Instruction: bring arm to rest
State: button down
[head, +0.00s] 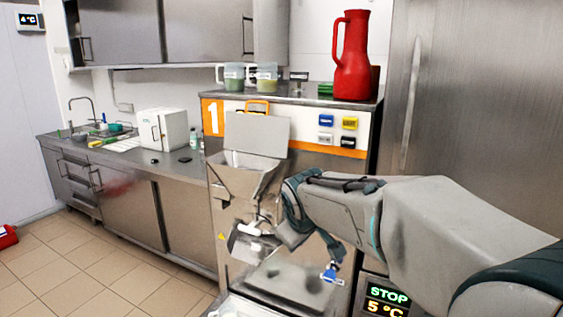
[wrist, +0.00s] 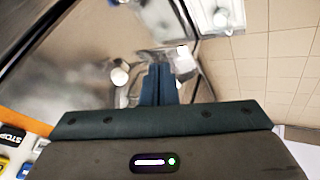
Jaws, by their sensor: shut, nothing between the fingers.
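My arm reaches in from the right in the head view, in front of the batch freezer (head: 236,180) marked with an orange 1. My gripper (wrist: 160,72) shows in the wrist view with its two dark fingers together and nothing between them. In the head view the gripper end lies near the freezer's front, below the steel hopper, and its fingers are hard to make out there. A small blue item (head: 330,274) shows just below my wrist.
A red jug (head: 352,58) and two measuring jugs (head: 234,76) stand on top of the freezer. A counter (head: 130,200) with a white box (head: 163,135) and sink runs along the left. A tall steel cabinet (head: 470,90) is at the right.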

jog(key=s+d+f+m+g, duration=0.1)
jog(key=s+d+f+m, duration=0.1)
jog(key=s, duration=0.6)
jog(key=s+d+f+m+g, duration=0.1)
jog(key=s+d+f+m, duration=0.2)
jog(key=s+d, duration=0.2)
jog(key=s+d+f+m+g, duration=0.1)
jog(key=s+d+f+m, duration=0.2)
jog(key=s, duration=0.7)
jog(key=shift+s+d+g, duration=0.3)
jog(key=shift+s+g, duration=0.1)
jog(key=shift+a+f, duration=0.1)
jog(key=shift+a, duration=0.05)
